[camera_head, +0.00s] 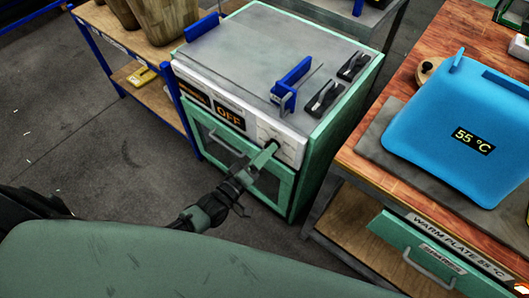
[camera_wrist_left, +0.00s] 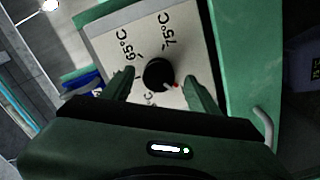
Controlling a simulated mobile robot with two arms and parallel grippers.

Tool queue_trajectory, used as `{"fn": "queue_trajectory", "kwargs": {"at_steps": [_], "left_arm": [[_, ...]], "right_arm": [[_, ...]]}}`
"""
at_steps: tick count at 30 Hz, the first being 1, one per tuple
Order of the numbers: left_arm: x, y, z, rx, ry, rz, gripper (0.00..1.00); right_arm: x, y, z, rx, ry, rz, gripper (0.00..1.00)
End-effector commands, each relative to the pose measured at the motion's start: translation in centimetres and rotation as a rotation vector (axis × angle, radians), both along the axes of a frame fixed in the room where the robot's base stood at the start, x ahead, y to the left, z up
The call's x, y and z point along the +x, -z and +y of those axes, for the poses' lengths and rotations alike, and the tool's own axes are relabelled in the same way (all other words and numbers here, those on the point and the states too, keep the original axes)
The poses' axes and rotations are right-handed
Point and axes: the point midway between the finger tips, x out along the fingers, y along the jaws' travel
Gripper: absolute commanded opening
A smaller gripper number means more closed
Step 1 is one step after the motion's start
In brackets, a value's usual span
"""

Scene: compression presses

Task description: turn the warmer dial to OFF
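The warmer looks to be the green cabinet (camera_head: 303,172) with a white front panel, seen in the head view. Its panel carries a dark display reading OFF (camera_head: 229,115). My left gripper (camera_wrist_left: 163,86) is open, one finger on each side of the dial, with visible gaps. My right gripper is not in view.
Blue clamps (camera_head: 291,82) and black latches (camera_head: 324,97) sit on the cabinet top. On the right, a wooden bench (camera_head: 425,60) bears a blue plate (camera_head: 463,110) reading 55 °C. A shelf (camera_head: 146,95) stands at left. The floor before the cabinet is clear.

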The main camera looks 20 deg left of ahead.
Motion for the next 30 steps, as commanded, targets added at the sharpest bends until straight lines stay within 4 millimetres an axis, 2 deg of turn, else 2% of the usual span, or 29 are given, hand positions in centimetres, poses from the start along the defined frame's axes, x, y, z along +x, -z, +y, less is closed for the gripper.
{"fn": "queue_trajectory", "kwargs": {"at_steps": [9,21,25,30], "left_arm": [[-0.3,-0.1,0.1,0.0,0.0,-0.002,0.59],[-6.0,0.0,2.2,0.0,-0.001,0.0,0.59],[-7.1,0.0,2.6,0.0,0.0,-0.001,0.59],[-7.3,-0.1,2.7,0.0,0.0,-0.002,0.59]], "right_arm": [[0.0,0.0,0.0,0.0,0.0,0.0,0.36],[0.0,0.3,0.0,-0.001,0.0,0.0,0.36],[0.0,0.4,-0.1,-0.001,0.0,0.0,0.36],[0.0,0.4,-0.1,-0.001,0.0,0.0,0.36]]}}
